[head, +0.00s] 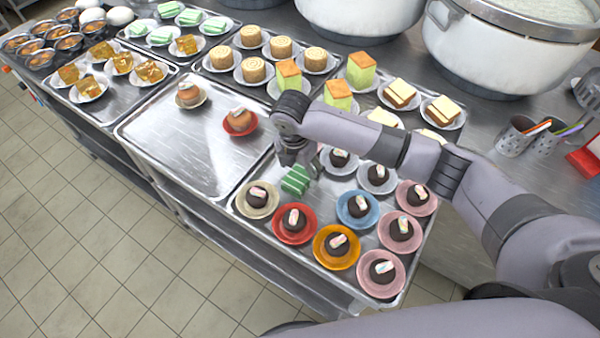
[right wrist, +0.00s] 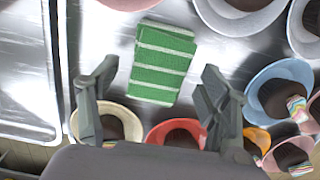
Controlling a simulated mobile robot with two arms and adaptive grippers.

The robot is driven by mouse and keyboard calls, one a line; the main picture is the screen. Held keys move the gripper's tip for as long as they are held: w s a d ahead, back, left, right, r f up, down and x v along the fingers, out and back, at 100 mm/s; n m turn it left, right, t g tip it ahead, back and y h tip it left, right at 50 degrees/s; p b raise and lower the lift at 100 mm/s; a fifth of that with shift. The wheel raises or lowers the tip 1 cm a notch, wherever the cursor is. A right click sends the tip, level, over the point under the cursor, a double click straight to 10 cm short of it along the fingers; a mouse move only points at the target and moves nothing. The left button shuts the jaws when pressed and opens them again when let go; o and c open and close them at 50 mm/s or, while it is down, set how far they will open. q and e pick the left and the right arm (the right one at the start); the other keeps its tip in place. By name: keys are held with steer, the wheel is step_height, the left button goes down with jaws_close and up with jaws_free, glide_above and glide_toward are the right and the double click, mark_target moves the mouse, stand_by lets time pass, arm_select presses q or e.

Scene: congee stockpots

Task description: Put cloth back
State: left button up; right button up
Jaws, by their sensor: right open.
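A folded green cloth with white stripes (head: 295,181) lies on a metal tray (head: 322,198) among plates of dark cakes. In the right wrist view the cloth (right wrist: 163,62) is on bare metal between and beyond my fingertips. My right gripper (head: 297,158) points down over the cloth, its fingers spread apart with nothing between them. From these views I cannot tell the exact height of the fingers over the cloth. My left gripper is not in view.
Small dark cakes on coloured plates crowd around the cloth, including a red plate (head: 293,224) and a cream plate (head: 257,199). The middle tray (head: 190,140) has much bare room. Large white pots (head: 490,45) and utensil holders (head: 514,137) stand behind.

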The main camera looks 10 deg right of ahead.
mark_target(297, 178)
step_height(297, 178, up, 10)
steer(key=shift+s+a+f+b, duration=0.25)
steer(key=shift+s+a+b, duration=0.1)
steer(key=shift+s+a, duration=0.05)
